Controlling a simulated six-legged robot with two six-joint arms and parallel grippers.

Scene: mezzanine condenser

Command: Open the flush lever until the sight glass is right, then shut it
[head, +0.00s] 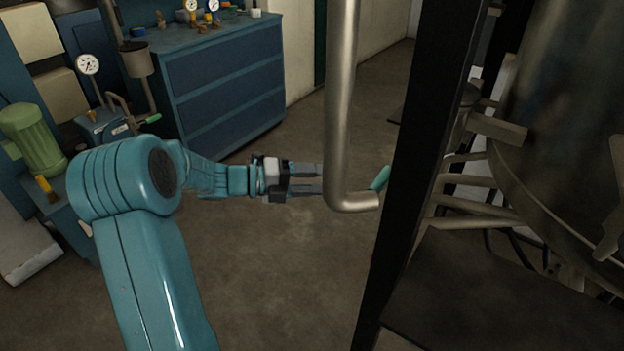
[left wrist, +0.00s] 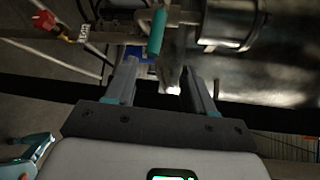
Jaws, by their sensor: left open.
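A lever with a teal grip, seemingly the flush lever (left wrist: 157,30), shows at the top middle of the left wrist view. It stands just beyond the fingertips, apart from them. I cannot make out the sight glass. My right gripper is out of view.
The metal pipe (head: 342,90) and black post (head: 425,130) stand close to my left gripper. A large vessel (head: 570,110) with pipes is at the right. A blue drawer cabinet (head: 225,85), a gauge (head: 88,65) and a green motor (head: 32,140) are at the left. The middle floor is clear.

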